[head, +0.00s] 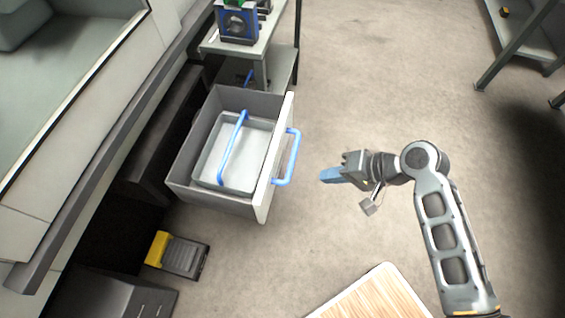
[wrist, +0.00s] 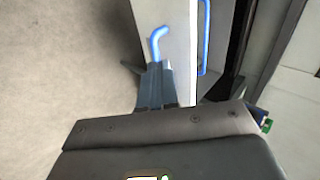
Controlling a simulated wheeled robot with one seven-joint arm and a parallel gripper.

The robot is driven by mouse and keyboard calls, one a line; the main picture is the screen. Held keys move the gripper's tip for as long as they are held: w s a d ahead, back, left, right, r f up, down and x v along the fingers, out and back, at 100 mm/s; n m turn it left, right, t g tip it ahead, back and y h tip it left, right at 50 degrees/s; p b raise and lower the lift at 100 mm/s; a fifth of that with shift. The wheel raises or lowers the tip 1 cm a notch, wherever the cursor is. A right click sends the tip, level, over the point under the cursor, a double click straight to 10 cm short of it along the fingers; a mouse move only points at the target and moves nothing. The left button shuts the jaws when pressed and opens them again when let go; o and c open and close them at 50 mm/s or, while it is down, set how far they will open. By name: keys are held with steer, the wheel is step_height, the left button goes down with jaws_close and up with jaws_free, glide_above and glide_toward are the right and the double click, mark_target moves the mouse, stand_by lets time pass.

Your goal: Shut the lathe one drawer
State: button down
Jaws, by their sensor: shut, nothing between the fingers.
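The lathe drawer (head: 262,190) is pulled out from the machine on the left in the head view. It has a white front with a blue handle (head: 291,158). My gripper (head: 323,175) is shut and empty, to the right of the drawer handle, with a small gap seen from above. In the wrist view my fingers (wrist: 156,68) point at the drawer front (wrist: 178,40), and the lower part of the drawer handle (wrist: 158,38) shows just beyond the tips.
A grey shelf table (head: 270,45) with a blue device (head: 237,22) stands behind the drawer. A yellow and grey pedal (head: 178,255) lies on the floor below. A wooden board (head: 360,298) is at the bottom.

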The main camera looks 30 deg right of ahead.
steer(key=w+r, duration=0.1)
glide_toward(271, 174)
step_height(271, 174, down, 3)
steer(key=shift+w+a+f+y+p, duration=0.2)
steer(key=shift+w+a+y+p, duration=0.15)
steer(key=shift+w+a, duration=1.05)
steer(key=shift+w, duration=0.1)
steer(key=w+a+b, duration=0.7)
steer(key=w+a, duration=1.4)
steer(key=shift+w+a, duration=0.3)
steer(key=shift+a, duration=0.05)
steer(key=shift+a+r, duration=0.1)
steer(key=shift+r, duration=0.05)
